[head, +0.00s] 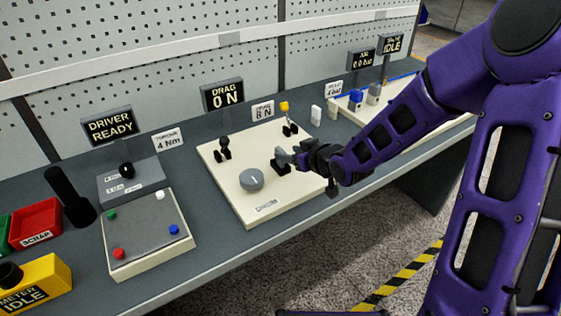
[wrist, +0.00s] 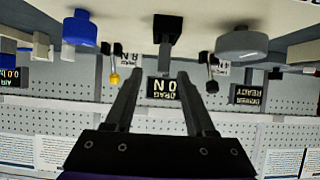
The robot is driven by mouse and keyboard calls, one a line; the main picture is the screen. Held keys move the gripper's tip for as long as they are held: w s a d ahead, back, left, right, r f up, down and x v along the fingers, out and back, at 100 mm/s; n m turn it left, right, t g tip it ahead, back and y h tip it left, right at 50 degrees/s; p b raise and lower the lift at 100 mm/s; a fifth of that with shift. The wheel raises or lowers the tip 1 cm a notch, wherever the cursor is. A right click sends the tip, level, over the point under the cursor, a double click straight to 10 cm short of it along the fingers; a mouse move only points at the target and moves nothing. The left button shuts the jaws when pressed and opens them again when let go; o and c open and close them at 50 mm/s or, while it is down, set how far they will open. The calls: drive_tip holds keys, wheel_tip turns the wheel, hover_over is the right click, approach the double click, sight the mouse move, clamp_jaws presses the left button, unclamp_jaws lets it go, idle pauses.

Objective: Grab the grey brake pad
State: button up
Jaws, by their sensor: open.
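No part is labelled as a brake pad, and I cannot tell for sure which piece it is. A dark block on a short stalk (wrist: 167,28) stands ahead of my gripper (wrist: 157,76) in the wrist view, roughly in line with the gap between the fingers. A grey round dial (head: 251,180) lies left of the dark block; a grey disc also shows in the wrist view (wrist: 240,42).
A black-knobbed lever (head: 224,146) and a yellow-knobbed lever (head: 286,115) rise behind on the panel. A second panel with a blue block (head: 355,97) lies to the right. A button panel (head: 147,235) and red scrap bin (head: 36,224) are left.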

sight(281, 150)
drive_tip(key=x, duration=0.4)
drive_tip(key=shift+w+a+b, duration=0.25)
drive_tip(key=shift+a+b, duration=0.05)
drive_tip(key=shift+a, duration=0.15)
clamp_jaws()
